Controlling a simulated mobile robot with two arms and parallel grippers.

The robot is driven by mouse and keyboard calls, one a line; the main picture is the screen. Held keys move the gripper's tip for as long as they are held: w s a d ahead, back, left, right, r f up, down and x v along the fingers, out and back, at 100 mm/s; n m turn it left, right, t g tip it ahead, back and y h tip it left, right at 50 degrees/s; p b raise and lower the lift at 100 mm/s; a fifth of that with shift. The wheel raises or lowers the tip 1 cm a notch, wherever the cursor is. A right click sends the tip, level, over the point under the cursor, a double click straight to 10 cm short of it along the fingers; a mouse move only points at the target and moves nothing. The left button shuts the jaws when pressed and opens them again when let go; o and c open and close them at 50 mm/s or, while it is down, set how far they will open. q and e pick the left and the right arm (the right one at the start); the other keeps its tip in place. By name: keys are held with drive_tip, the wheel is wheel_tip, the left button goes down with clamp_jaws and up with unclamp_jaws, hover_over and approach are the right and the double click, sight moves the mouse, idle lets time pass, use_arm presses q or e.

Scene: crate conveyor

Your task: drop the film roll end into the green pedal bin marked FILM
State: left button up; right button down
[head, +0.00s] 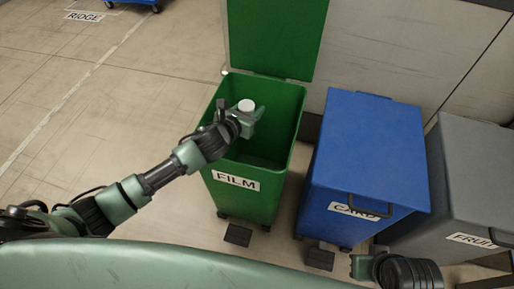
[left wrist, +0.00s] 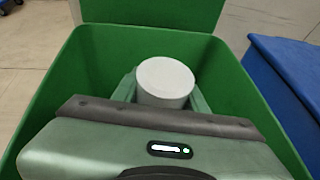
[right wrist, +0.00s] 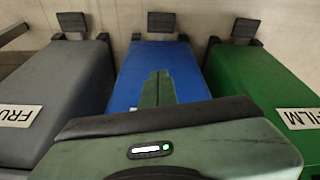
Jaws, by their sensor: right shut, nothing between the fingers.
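The film roll end (head: 246,105) is a short white cylinder. My left gripper (head: 250,116) is shut on it and holds it over the open mouth of the green bin marked FILM (head: 236,200). The left wrist view shows the white roll end (left wrist: 165,80) between the two green fingers, with the bin's walls (left wrist: 75,75) around it. The bin's lid (head: 275,38) stands up at the back. My right gripper (right wrist: 158,88) is shut and empty, in front of the blue bin. In the head view it shows only partly (head: 362,266).
A closed blue bin marked CARD (head: 365,140) stands right of the green one. A closed grey bin (head: 470,175), its label partly cut off, stands farther right. Black pedals (head: 238,235) stick out at the front. A wall is behind; open floor lies left.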

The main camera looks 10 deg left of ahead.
use_arm(q)
drive_tip(key=o, duration=0.5)
drive_tip(key=shift+s+r, duration=0.15)
drive_tip(key=shift+s, duration=0.1)
drive_tip(key=p+v, duration=0.2)
drive_tip(key=v, duration=0.5)
use_arm(e)
drive_tip(key=s+x, duration=0.1)
drive_tip(key=x, duration=0.6)
drive_tip(key=shift+f, duration=0.4)
use_arm(q)
drive_tip(key=shift+s+a, duration=0.1)
drive_tip(key=shift+s, duration=0.05)
use_arm(e)
drive_tip(key=shift+a, duration=0.1)
